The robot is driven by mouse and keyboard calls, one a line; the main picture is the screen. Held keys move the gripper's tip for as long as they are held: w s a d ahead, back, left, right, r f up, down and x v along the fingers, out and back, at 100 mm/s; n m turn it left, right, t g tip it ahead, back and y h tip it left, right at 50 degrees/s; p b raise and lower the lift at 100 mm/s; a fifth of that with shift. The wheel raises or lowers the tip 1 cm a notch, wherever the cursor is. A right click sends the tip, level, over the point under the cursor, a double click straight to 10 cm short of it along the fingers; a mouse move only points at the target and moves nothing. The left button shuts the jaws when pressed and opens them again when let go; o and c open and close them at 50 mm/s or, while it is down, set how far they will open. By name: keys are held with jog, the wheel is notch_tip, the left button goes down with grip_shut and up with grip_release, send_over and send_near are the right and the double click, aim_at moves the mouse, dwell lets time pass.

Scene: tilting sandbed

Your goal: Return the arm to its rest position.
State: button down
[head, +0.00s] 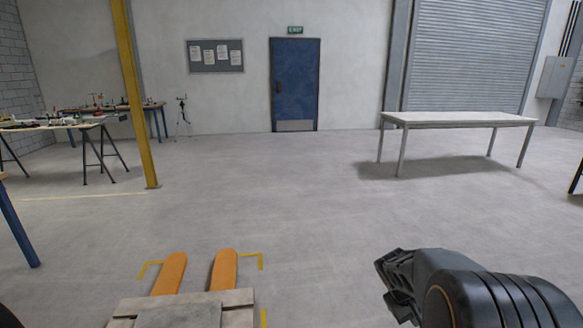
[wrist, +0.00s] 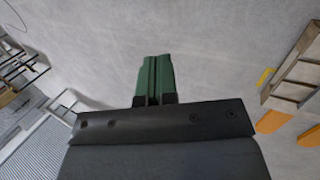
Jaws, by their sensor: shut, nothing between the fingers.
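My arm (head: 480,292) shows at the lower right of the head view, dark grey and black, above the floor. My gripper (wrist: 155,62) shows in the middle of the wrist view with two green fingers side by side. The fingers are shut against each other with nothing between them. They point out over bare grey floor and touch nothing in view. In the head view I cannot make out the fingers clearly.
A wooden pallet (head: 185,309) with orange forks (head: 222,270) lies at the bottom of the head view. A white table (head: 460,117) stands at the right. A yellow post (head: 133,100) and cluttered workbenches (head: 60,125) stand at the left. The middle floor is clear.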

jog(key=s+a+r+t+y+p, duration=0.2)
jog(key=s+a+r+p, duration=0.2)
jog(key=a+r, duration=0.5)
jog(key=s+a+r+m+t+y+p, duration=0.1)
jog(key=s+a+r+t+y+p, duration=0.1)
jog(key=s+a+r+p, duration=0.3)
jog(key=a+r+y, duration=0.1)
jog(key=a+r, duration=0.3)
jog(key=r, duration=0.1)
jog(key=shift+s+r, duration=0.15)
jog(key=shift+r, duration=0.15)
jog(key=shift+s+a, duration=0.1)
